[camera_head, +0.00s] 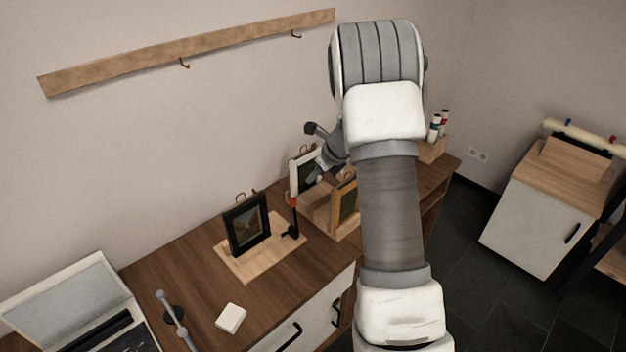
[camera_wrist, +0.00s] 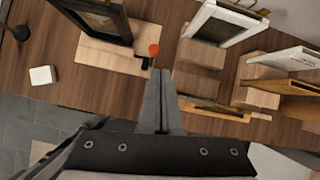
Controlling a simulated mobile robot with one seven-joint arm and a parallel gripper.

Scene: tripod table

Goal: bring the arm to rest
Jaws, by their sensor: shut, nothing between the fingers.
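My gripper (camera_wrist: 160,75) is shut and empty in the wrist view, its narrow fingers pointing down over the dark wooden table (camera_wrist: 65,20). In the head view, my arm crosses the right of the picture and hides part of the table. The gripper end there is partly hidden behind the arm, near a white-framed picture (camera_head: 303,172). In the wrist view the fingertips appear just below an orange-red tip (camera_wrist: 154,49) beside a light wooden board. I cannot tell whether they touch it.
A black-framed picture (camera_head: 246,224) stands on a light board (camera_head: 243,262). A wooden-framed picture (camera_head: 345,204) stands in a wooden rack to its right. A laptop (camera_head: 68,300) and a white block (camera_head: 231,318) lie at the front left. A white cabinet (camera_head: 530,225) stands at the right.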

